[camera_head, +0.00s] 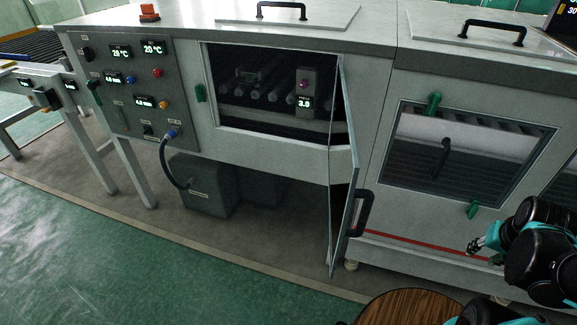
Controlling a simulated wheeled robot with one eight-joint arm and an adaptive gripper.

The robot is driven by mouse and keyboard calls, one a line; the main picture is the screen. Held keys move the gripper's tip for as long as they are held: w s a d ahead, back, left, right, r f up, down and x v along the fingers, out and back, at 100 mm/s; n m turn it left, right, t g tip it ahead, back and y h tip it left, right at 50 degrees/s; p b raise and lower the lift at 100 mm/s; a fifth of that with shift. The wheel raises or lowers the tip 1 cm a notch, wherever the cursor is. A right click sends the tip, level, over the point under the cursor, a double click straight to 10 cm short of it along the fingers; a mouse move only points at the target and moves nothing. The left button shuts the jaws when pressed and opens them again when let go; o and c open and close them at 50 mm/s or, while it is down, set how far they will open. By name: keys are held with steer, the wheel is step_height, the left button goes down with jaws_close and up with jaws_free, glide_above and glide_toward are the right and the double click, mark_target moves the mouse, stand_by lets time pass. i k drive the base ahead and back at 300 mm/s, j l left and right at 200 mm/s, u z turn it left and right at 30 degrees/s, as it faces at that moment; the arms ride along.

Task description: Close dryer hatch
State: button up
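A glass hatch (342,175) with a thin pale frame stands open, swung outward from the right side of a wide opening and seen nearly edge-on. Its black bar handle (362,213) is on the side facing right. Inside the opening are dark rollers (270,85) and a small grey unit reading 3.0 (304,95). A green latch (200,93) sits left of the opening. My gripper (474,246) is at the lower right, apart from the hatch and to the right of its handle. It is small and partly hidden by my arm, so its finger gap is unclear.
A second windowed hatch (465,145) on the right module looks shut, with green latches. A control panel (130,90) and blue-plugged cable (163,160) are at left. A round wooden top (410,306) stands in front. Green floor (130,260) is clear at lower left.

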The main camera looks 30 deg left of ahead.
mark_target(344, 166)
steer(key=i+l+u, duration=0.1)
steer(key=u, duration=0.35)
steer(key=l+u, duration=0.3)
steer(key=u, duration=0.2)
steer(key=l+u, duration=0.25)
steer(key=u, duration=0.2)
steer(key=l+u, duration=0.25)
steer(key=u, duration=0.2)
